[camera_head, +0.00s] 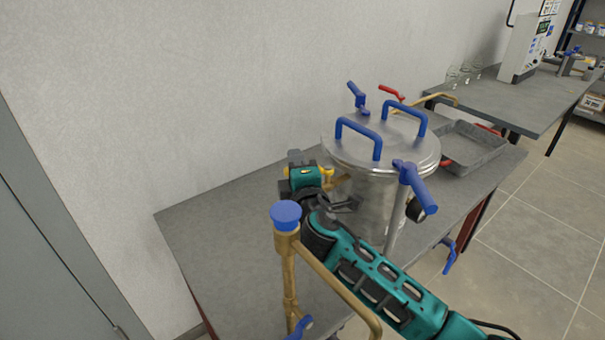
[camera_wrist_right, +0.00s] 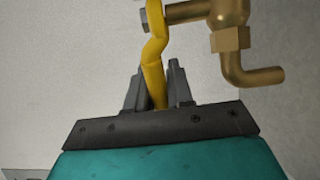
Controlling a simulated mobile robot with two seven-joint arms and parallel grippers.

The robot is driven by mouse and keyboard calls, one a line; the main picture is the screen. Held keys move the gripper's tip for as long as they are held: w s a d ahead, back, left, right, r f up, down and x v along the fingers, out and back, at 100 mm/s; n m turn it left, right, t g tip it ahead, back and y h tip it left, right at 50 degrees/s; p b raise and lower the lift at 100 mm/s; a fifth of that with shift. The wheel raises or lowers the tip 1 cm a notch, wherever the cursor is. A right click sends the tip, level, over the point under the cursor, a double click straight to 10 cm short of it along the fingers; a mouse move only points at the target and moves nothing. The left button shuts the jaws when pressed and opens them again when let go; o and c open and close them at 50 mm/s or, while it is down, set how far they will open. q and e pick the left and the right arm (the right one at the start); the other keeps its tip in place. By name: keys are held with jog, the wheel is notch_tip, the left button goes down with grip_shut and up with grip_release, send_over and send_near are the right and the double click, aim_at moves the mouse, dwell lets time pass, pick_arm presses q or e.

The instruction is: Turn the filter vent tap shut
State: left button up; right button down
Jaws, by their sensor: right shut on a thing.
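The filter vent tap shows in the right wrist view as a brass body (camera_wrist_right: 228,30) with a bent spout turned to the right. Its yellow lever (camera_wrist_right: 155,50) hangs down from a bolt and bends slightly. My right gripper (camera_wrist_right: 157,82) is shut on the lever, with a finger on each side of it. In the head view my right gripper (camera_head: 318,173) is at the left side of the steel filter vessel (camera_head: 372,195), where a bit of the yellow lever (camera_head: 329,171) shows. The tap is small and partly hidden there. My left gripper is not in view.
The vessel has blue lid handles (camera_head: 358,133) and a blue-handled clamp (camera_head: 415,186). A brass pipe with a blue cap (camera_head: 286,213) stands in front of my right arm. A grey tray (camera_head: 470,146) lies behind right. The left of the bench (camera_head: 205,225) is clear.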

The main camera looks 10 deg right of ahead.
jog(key=shift+w+d+m+h+b, duration=0.1)
jog(key=shift+w+m+h+b, duration=0.3)
jog(key=shift+h, duration=0.45)
jog(key=shift+w+d+m+h+b, duration=0.1)
jog(key=shift+w+m+h+b, duration=0.1)
jog(key=shift+m+h+b, duration=0.45)
jog(key=c, duration=1.1)
grip_release()
